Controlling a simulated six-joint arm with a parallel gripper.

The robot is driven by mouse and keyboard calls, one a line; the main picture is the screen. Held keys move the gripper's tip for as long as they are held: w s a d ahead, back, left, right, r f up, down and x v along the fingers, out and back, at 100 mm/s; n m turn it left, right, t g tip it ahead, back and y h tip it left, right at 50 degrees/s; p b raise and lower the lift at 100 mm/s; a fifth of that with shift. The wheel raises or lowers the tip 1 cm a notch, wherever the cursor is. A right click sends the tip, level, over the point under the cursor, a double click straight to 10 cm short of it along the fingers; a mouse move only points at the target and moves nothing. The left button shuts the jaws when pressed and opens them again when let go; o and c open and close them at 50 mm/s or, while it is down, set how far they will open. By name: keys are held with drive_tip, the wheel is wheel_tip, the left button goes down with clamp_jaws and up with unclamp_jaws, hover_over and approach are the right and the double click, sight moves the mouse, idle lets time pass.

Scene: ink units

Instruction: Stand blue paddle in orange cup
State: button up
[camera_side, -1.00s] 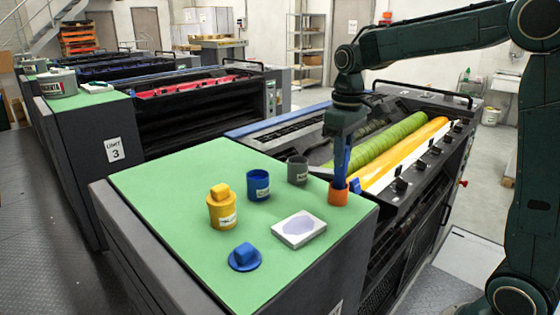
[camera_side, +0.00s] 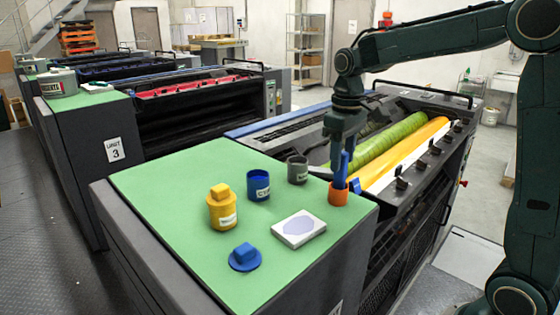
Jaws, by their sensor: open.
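The blue paddle (camera_side: 342,172) stands in the orange cup (camera_side: 338,195) near the right edge of the green top, with its upper part sticking out above the rim. A second small blue piece shows at the cup's right rim. My gripper (camera_side: 342,148) is open, pointing down just above the cup, around or beside the paddle's upper end. Whether its fingers touch the paddle is hard to tell. The paddle's lower end is hidden inside the cup.
On the green top (camera_side: 170,185) stand a grey cup (camera_side: 297,170), a blue cup (camera_side: 258,186), a yellow lidded cup (camera_side: 222,211), a blue lid (camera_side: 245,258) and a white pad (camera_side: 299,229). Green (camera_side: 390,143) and yellow rollers (camera_side: 405,152) lie close behind the orange cup.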

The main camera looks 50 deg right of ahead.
drive_tip(key=shift+r, duration=0.15)
wheel_tip(320, 180, up, 14)
drive_tip(key=shift+f, duration=0.25)
idle(0.4)
idle(0.4)
drive_tip(key=s+a+f+t, duration=0.2)
drive_tip(key=s+a+f, duration=0.2)
drive_tip(key=s, duration=0.6)
drive_tip(key=s+a+f+t, duration=0.3)
drive_tip(key=s+f, duration=0.5)
drive_tip(key=s, duration=0.2)
drive_tip(key=shift+s+a+m+t, duration=0.25)
drive_tip(key=shift+a+m+t, duration=0.05)
drive_tip(key=shift+a, duration=0.1)
